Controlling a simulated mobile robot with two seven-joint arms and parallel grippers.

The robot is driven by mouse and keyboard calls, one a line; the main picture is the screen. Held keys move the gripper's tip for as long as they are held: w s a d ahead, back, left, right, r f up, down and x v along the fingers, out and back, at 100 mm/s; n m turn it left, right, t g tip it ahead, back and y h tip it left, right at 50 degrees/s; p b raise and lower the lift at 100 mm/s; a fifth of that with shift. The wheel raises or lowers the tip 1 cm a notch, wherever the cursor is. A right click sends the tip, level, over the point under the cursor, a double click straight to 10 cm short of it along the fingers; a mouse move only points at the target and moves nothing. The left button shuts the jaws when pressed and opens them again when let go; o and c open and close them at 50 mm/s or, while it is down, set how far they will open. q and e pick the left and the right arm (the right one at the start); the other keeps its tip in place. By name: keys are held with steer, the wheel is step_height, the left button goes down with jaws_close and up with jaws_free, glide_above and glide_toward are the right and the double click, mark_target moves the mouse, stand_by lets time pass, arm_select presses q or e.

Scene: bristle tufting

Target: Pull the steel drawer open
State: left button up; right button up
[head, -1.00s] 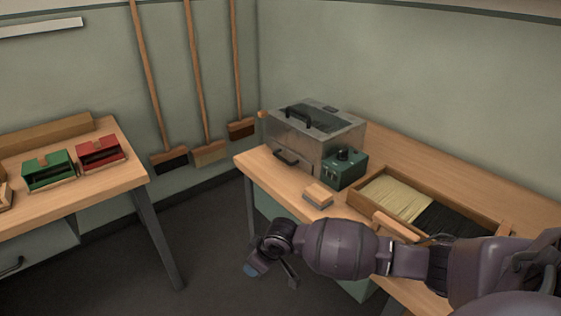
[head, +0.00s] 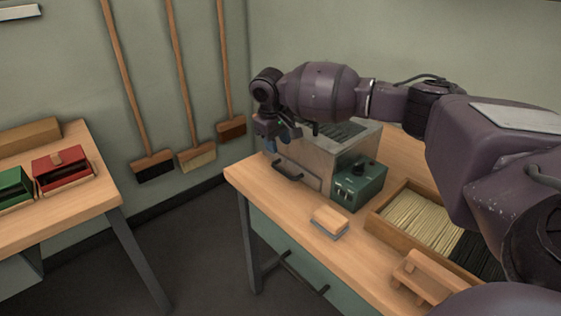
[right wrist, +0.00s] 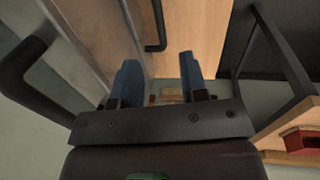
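The steel drawer front (head: 309,168) is on the low front of a grey steel box on the right bench. Its dark bar handle (head: 287,172) shows below my right gripper (head: 276,138). The drawer looks shut. My arm hides much of the box's top. In the right wrist view, my right gripper (right wrist: 159,75) has its blue fingers spread with nothing between them. A dark handle (right wrist: 158,25) shows beyond the fingertips, apart from them, beside the steel face. My left gripper is out of view.
A green control box (head: 357,186) stands against the steel box. A small wooden block (head: 329,221) and a bristle tray (head: 392,237) are on the bench. Another dark handle (right wrist: 22,72) looms close at the left of the right wrist view. Floor between the benches is clear.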

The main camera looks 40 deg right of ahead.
steer(key=b, duration=0.2)
glide_above(284, 171)
steer(key=a, duration=0.1)
step_height(284, 171, down, 5)
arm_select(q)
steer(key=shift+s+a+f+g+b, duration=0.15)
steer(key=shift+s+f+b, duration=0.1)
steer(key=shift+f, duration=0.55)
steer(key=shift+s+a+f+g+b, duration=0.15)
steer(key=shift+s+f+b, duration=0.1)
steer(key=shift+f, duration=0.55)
arm_select(e)
steer(key=shift+d+f, duration=0.2)
steer(key=shift+f, duration=1.1)
steer(key=shift+d+f, duration=0.15)
steer(key=shift+f, duration=1.15)
steer(key=shift+c, duration=0.3)
jaws_close()
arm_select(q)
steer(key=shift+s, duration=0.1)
